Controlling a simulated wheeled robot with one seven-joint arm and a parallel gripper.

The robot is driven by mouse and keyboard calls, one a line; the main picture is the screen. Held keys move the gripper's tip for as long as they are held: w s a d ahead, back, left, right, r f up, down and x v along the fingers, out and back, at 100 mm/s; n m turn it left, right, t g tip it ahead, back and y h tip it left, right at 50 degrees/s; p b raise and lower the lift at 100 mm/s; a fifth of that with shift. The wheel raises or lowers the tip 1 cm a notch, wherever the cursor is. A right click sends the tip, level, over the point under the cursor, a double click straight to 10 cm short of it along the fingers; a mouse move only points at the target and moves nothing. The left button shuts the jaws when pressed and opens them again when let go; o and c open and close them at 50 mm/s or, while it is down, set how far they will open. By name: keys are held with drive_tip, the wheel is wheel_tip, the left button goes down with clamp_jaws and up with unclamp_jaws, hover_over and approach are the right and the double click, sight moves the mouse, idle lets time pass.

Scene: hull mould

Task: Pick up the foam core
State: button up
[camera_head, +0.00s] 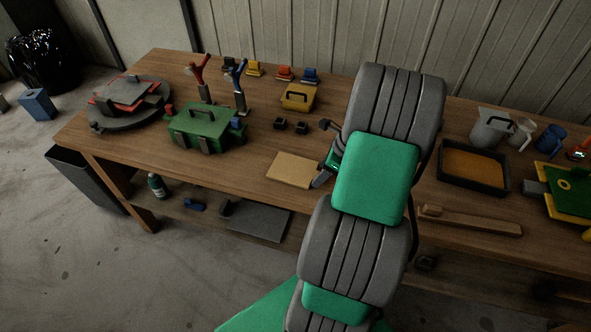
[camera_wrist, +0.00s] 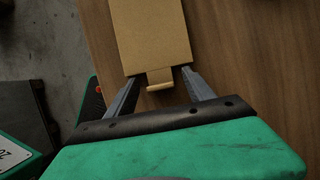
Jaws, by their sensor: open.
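The foam core looks to be the flat tan rectangular board (camera_head: 294,170) lying on the wooden bench near its front edge, just left of my arm in the head view. In the wrist view the tan board (camera_wrist: 150,35) fills the top middle, with a narrow tab at its near end. My gripper (camera_wrist: 157,84) is open, its two grey fingers on either side of that tab. I cannot tell whether either finger touches it. In the head view my gripper (camera_head: 322,178) is mostly hidden behind my arm, at the board's right end.
A green case (camera_head: 205,128) stands left of the board, and two small black blocks (camera_head: 290,126) lie behind it. A black tray with orange fill (camera_head: 473,166) and a wooden bar (camera_head: 470,221) lie right of my arm. The bench's front edge is close to the board.

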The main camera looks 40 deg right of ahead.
clamp_jaws()
idle(0.7)
